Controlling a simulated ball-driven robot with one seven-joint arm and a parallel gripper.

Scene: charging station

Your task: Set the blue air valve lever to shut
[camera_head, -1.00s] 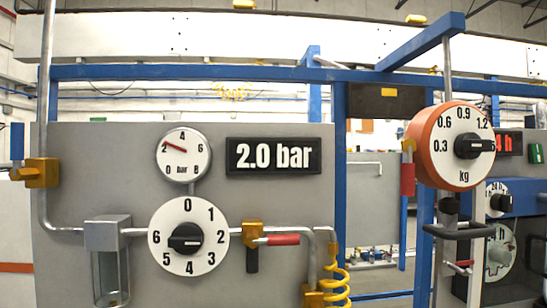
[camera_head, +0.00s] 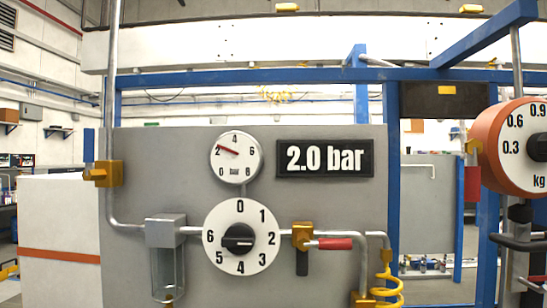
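The blue air valve lever (camera_head: 89,146) is at the left edge of the grey panel. It stands upright above its yellow valve body (camera_head: 104,174), in line with the vertical pipe (camera_head: 111,90). A second yellow valve (camera_head: 302,236) sits right of the dial and has a red-handled lever (camera_head: 335,243) pointing right, roughly level. The digital display (camera_head: 325,158) reads 2.0 bar, and the needle of the round gauge (camera_head: 236,158) points near 2. My gripper is not in view.
The grey panel (camera_head: 310,210) carries a numbered dial (camera_head: 240,237), a clear filter bowl (camera_head: 167,272) and a yellow coiled hose (camera_head: 388,285). Blue frame posts (camera_head: 391,180) and an orange kg scale (camera_head: 490,140) stand to the right. A white block (camera_head: 58,215) is behind at left.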

